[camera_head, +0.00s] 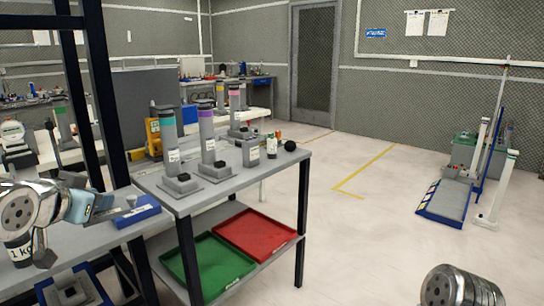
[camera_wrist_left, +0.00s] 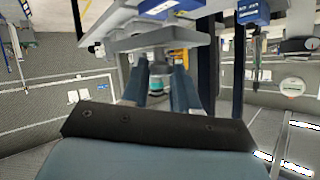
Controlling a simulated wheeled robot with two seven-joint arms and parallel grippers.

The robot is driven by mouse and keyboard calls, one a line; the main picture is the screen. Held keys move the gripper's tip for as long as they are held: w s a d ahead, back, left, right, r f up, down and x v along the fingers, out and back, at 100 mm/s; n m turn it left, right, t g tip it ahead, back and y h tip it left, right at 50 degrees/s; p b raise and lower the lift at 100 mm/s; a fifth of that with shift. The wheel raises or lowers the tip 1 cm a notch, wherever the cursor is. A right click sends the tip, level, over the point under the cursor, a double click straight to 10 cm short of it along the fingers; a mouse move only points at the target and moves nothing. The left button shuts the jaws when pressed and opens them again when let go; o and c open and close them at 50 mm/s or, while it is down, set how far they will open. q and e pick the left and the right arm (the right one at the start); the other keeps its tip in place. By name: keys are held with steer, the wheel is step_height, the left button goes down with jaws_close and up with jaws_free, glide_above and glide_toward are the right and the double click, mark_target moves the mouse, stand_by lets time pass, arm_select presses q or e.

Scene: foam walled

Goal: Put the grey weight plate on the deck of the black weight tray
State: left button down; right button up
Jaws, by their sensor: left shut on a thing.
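My left gripper (camera_head: 104,206) reaches in from the left, above the near bench. Its two blue-grey fingers also show in the wrist view (camera_wrist_left: 160,92). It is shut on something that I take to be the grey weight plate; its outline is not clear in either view. I cannot tell which, if any, is the black weight tray. The gripper is left of these blocks and apart from them. My right gripper's fingers are outside the views.
The columns have teal (camera_head: 165,121), purple (camera_head: 206,106) and pink bands. A blue tray (camera_head: 137,217) lies on the near bench, beside the grey table (camera_head: 262,174). Green (camera_head: 205,268) and red (camera_head: 256,234) trays lie on its lower shelf. A dark upright post (camera_head: 107,95) stands behind my gripper.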

arm_select(q)
steer(key=w+d+f+m+h, duration=0.1)
steer(key=d+f, duration=0.4)
steer(key=f, duration=0.5)
steer(key=w+d+f+m+h, duration=0.1)
steer(key=d+f, duration=0.3)
steer(key=f, duration=0.6)
steer(key=w+d+f+m+h, duration=0.1)
steer(key=d+f, duration=0.4)
steer(key=f, duration=0.5)
steer(key=shift+d+m+g+h, duration=0.35)
steer(key=shift+m+h, duration=0.25)
steer(key=shift+h, duration=0.1)
steer(key=shift+w, duration=0.15)
